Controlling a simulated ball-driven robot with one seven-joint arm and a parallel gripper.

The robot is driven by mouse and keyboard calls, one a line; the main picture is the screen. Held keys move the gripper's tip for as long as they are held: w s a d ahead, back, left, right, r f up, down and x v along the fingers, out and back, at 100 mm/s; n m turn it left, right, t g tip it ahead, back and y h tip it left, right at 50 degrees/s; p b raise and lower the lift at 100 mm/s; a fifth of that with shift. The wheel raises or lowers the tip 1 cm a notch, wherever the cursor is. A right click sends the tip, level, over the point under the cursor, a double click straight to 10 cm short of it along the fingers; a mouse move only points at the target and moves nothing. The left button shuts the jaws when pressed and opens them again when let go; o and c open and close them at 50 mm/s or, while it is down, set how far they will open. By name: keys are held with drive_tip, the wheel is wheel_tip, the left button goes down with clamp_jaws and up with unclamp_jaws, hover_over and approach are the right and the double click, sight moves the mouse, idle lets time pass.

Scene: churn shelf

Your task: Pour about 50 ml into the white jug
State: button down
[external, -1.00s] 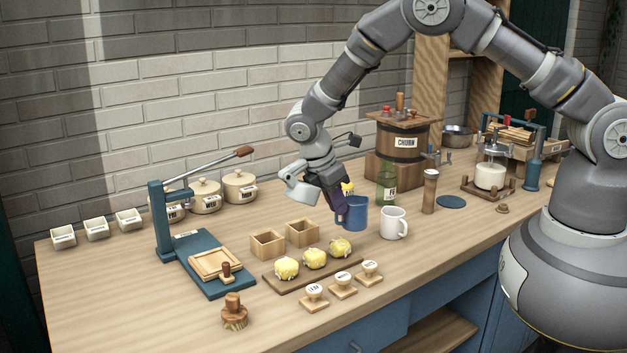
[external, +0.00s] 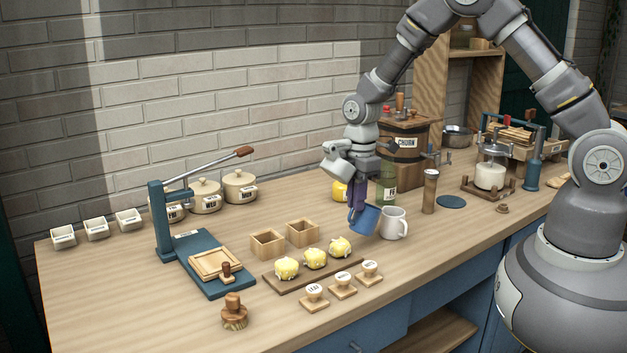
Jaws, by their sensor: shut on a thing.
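My gripper (external: 357,204) is shut on the blue jug (external: 365,220), near its left side. The blue jug is tilted to the right, with its rim close to the white jug (external: 394,224). The white jug stands upright on the bench, just right of the blue one, its handle toward the right front. In this view the two jugs overlap or nearly touch; I cannot tell whether they are in contact. No stream of liquid is visible, and the inside of neither jug can be made out.
A yellow vessel (external: 340,191) and a green bottle (external: 387,192) stand close behind the gripper. A wooden cylinder (external: 430,192) is to the right. Yellow butter pats on a board (external: 270,281) and several stamps (external: 343,287) lie in front. The churn (external: 407,160) is behind.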

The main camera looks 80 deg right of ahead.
drive_tip(key=shift+s+d+r+t+y+b, duration=0.35)
drive_tip(key=shift+s+d+b, duration=0.15)
drive_tip(key=shift+b, duration=0.05)
drive_tip(key=shift+s+d+r+t+y+b, duration=0.3)
drive_tip(key=shift+s+d+t+y+b, duration=0.05)
drive_tip(key=shift+s+d+b, duration=0.15)
drive_tip(key=shift+s+d, duration=0.15)
drive_tip(key=shift+s+d+r+t+y+b, duration=0.5)
drive_tip(key=shift+t+y+b, duration=0.2)
drive_tip(key=shift+b, duration=0.15)
drive_tip(key=shift+s+d+r, duration=0.1)
drive_tip(key=shift+s+d, duration=0.05)
drive_tip(key=shift+s, duration=0.05)
drive_tip(key=shift+s+d+r+t, duration=0.1)
drive_tip(key=shift+s+d+t, duration=0.2)
idle(0.4)
drive_tip(key=shift+s+d+r+t+y+b, duration=0.15)
drive_tip(key=shift+s+d+r+t+y, duration=0.15)
drive_tip(key=shift+s+d+t+y, duration=0.25)
drive_tip(key=shift+s+d+r+t+y+b, duration=0.15)
drive_tip(key=shift+s+d+r+t+y, duration=0.2)
drive_tip(key=shift+t+y, duration=0.4)
idle(1.2)
